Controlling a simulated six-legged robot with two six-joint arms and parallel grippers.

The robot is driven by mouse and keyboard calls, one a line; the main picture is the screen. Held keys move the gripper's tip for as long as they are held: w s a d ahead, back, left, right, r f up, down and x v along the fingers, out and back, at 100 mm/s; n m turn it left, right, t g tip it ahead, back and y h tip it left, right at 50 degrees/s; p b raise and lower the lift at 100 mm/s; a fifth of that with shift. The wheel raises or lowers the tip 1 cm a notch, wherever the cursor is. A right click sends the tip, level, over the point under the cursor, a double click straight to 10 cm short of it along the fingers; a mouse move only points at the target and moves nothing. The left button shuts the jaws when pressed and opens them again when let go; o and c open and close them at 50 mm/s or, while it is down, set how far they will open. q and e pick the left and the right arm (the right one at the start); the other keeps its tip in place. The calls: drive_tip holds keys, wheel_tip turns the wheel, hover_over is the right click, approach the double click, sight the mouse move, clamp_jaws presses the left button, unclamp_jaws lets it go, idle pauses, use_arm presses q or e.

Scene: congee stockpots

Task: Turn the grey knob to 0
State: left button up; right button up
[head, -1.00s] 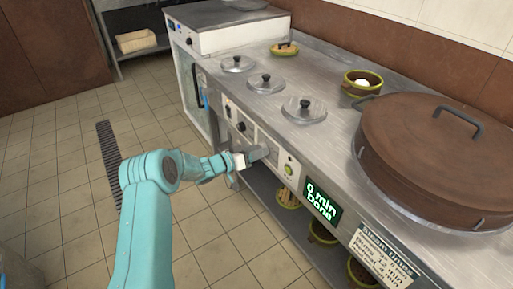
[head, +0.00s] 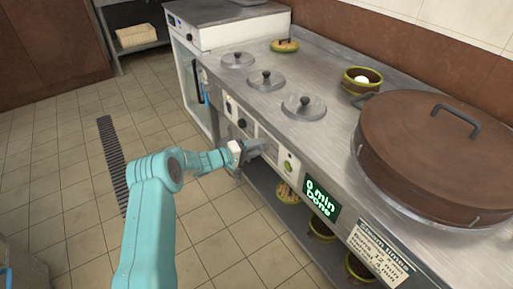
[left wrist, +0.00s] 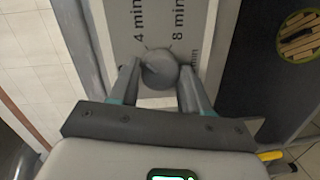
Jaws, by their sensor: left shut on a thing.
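The grey knob (left wrist: 160,68) is a round knob on a light dial plate in the left wrist view. The plate shows the marks "4 min" and "8 min" and a partly hidden "min" at the right; no 0 is visible. My left gripper (left wrist: 159,76) is shut on the knob, one finger on each side. In the head view my left gripper (head: 262,147) is at the front panel of the steel counter and hides the knob. The knob's pointer is not clear. My right gripper is not in view.
A green display (head: 321,199) reading "0 min Done" and a green button (head: 288,166) are right of the gripper. A dark knob (head: 242,124) is to its left. A large brown lid (head: 430,140) and several small lids stand on the counter. Bowls sit below.

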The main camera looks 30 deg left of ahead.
use_arm(q)
drive_tip(key=n+h+b, duration=0.1)
drive_tip(key=n, duration=0.7)
drive_tip(key=shift+f, duration=0.15)
drive_tip(key=shift+n+t, duration=0.3)
drive_tip(key=shift+n, duration=0.2)
drive_tip(key=o, duration=1.1)
drive_tip(key=shift+c, duration=0.2)
drive_tip(key=p+v, duration=0.2)
drive_tip(key=v, duration=1.4)
drive_tip(key=shift+a, duration=0.15)
drive_tip(key=shift+s, duration=0.1)
